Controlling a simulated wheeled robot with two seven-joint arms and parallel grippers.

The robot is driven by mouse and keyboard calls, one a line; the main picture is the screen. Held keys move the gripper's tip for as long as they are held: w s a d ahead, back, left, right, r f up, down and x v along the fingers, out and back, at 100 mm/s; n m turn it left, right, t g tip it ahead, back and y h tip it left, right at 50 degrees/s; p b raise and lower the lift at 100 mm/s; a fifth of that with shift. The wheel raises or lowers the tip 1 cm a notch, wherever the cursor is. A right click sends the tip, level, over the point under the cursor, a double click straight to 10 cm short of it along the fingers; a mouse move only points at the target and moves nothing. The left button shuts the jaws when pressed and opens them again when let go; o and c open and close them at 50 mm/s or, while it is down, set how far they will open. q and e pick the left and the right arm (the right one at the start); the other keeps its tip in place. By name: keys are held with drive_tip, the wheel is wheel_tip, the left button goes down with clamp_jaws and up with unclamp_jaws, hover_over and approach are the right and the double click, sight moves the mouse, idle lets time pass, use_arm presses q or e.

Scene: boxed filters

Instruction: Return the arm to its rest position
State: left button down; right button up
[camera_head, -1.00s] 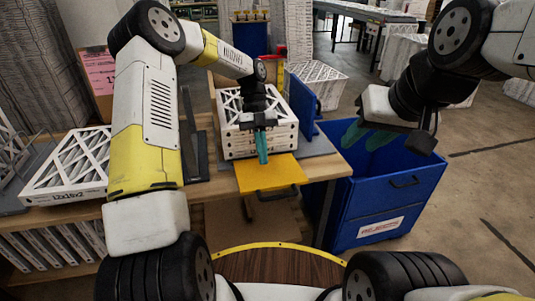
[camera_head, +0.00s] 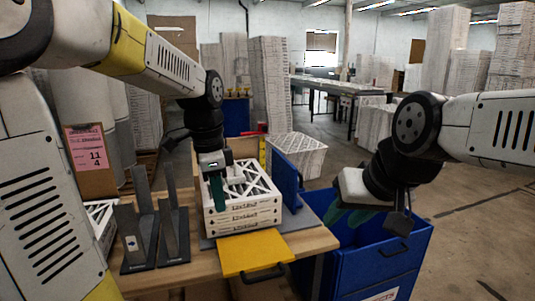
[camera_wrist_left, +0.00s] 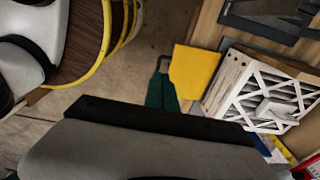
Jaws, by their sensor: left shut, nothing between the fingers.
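My left arm comes in from the left in the head view. Its gripper (camera_head: 216,192) has green fingers, shut and empty, pointing down in front of the left part of a stack of white boxed filters (camera_head: 243,217). In the left wrist view the shut green fingers (camera_wrist_left: 161,92) show beside the yellow panel (camera_wrist_left: 192,72), with the filter stack (camera_wrist_left: 262,98) to the right. I cannot tell whether the fingers touch the stack. My right gripper (camera_head: 350,216) hangs above the blue bin (camera_head: 375,262), its green fingers apart and with nothing seen between them.
The stack stands on a wooden table (camera_head: 190,278) with a yellow panel (camera_head: 252,252) at its front edge. Grey upright brackets (camera_head: 172,235) stand left of it, and a blue panel (camera_head: 287,180) to its right. Open floor (camera_head: 470,230) lies at the right.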

use_arm(q)
drive_tip(key=s+a+r+n+t, duration=0.1)
drive_tip(key=s+n+t, duration=0.2)
drive_tip(key=s+n, duration=0.2)
drive_tip(key=s+a+r+n+t+h, duration=0.1)
drive_tip(key=s+a+n+t, duration=0.1)
drive_tip(key=s+n, duration=0.3)
drive_tip(key=shift+s+r+n+t, duration=0.25)
drive_tip(key=shift+s+n+t, duration=0.15)
drive_tip(key=shift+n, duration=1.6)
